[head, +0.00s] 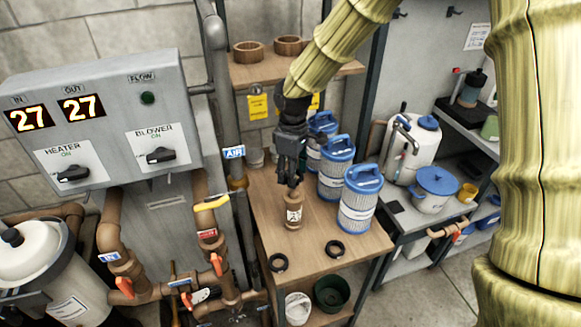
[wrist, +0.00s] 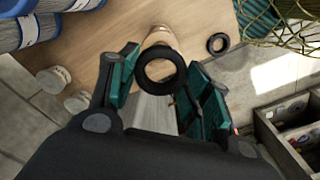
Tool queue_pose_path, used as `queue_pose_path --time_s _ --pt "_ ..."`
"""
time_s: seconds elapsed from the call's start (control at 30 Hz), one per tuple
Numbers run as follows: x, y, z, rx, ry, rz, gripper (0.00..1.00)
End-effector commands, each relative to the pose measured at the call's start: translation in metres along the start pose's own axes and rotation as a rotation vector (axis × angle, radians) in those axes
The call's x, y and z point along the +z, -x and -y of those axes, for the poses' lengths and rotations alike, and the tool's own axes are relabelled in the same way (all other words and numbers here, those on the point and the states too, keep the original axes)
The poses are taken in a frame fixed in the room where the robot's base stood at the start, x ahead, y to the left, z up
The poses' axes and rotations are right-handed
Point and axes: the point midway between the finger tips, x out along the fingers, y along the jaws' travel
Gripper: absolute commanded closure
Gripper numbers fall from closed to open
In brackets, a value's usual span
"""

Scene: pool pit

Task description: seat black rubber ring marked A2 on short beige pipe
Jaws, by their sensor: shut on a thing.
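My gripper (head: 292,180) points down just above the short beige pipe (head: 294,209), which stands upright on the wooden bench and bears a white label. In the wrist view my gripper (wrist: 162,82) is shut on a black rubber ring (wrist: 160,54), between the two teal fingers. The short beige pipe (wrist: 158,35) shows just beyond that ring. I cannot tell whether the ring touches the pipe or is around it. The mark on the ring is not readable. In the head view the fingers mostly hide the ring.
Two other black rings lie on the bench (head: 315,270), one at front left (head: 278,262), one at front right (head: 334,249). Blue-capped filter cartridges (head: 358,198) stand close right of the pipe. A yellow-handled valve (head: 211,202) and brown pipework are at left.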

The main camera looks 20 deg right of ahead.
Motion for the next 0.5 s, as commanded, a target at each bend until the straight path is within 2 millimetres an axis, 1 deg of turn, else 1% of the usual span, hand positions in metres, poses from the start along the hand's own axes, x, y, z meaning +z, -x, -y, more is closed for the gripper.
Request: queue_pose_path --time_s 0.03,0.3,0.5 --pt "0.000 -0.006 0.000 -0.001 0.000 0.000 0.64" --pt "-0.001 -0.025 0.001 0.000 0.001 0.000 0.64" --pt "-0.002 -0.037 0.001 0.000 0.002 -0.001 0.64"
